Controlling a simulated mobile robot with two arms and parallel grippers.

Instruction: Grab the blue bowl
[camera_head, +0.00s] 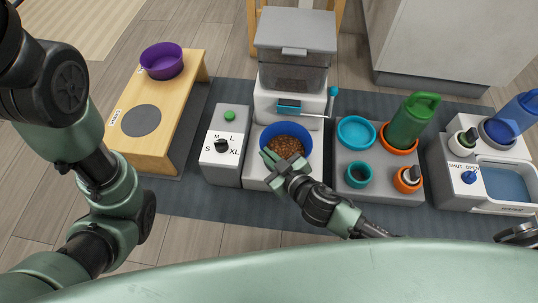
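The blue bowl (297,131) holds brown kibble and stands on the light base of the dispenser (295,65), under its outlet. My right gripper (272,157) is at the bowl's front-left rim, with its green fingers overlapping the rim and the kibble in the picture. Whether the fingers are closed on the rim cannot be made out. The gripper hides the front-left part of the bowl. My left arm is at the left side, and its gripper is out of view.
A size-dial box (229,116) stands left of the bowl. A wooden stand (181,101) with a purple bowl (161,59) is farther left. A grey tray (384,198) with teal and orange dishes and a green bottle (412,120) is close on the right. A water unit (486,200) stands far right.

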